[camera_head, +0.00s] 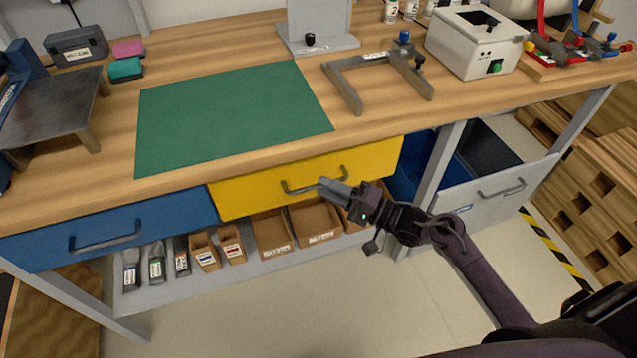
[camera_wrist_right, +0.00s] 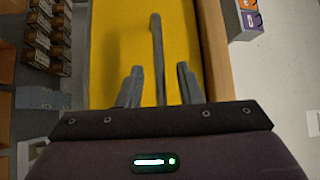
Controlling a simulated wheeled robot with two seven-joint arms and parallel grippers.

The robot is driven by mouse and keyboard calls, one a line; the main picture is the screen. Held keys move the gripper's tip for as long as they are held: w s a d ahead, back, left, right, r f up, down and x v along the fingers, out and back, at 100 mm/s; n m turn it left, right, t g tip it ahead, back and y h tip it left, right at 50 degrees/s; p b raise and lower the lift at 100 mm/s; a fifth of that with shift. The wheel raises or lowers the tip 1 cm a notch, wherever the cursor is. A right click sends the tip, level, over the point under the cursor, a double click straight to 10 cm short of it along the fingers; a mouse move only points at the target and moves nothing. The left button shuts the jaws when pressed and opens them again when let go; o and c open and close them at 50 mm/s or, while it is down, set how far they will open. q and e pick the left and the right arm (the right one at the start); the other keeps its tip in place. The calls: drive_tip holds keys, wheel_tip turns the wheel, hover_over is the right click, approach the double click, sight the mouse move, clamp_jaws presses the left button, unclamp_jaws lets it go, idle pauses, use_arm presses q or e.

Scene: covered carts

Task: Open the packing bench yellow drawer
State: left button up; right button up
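The yellow drawer (camera_head: 240,198) sits under the front of the wooden packing bench, and its front looks level with the bench edge. Its grey bar handle (camera_head: 300,189) runs across the front; the right end is partly hidden by my right gripper (camera_head: 336,187). In the right wrist view the yellow front (camera_wrist_right: 118,45) fills the middle and the handle (camera_wrist_right: 157,60) stands between the fingers. My right gripper (camera_wrist_right: 158,78) is open there, with a visible gap on both sides of the bar. My left gripper is out of view.
A blue drawer (camera_head: 130,228) is shut on the left. Small boxes (camera_head: 272,230) line the shelf below. A green mat (camera_head: 225,115) lies on the bench. Floor in front is clear.

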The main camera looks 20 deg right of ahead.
drive_tip(key=shift+x, duration=1.3)
clamp_jaws()
drive_tip(key=shift+f, duration=0.1)
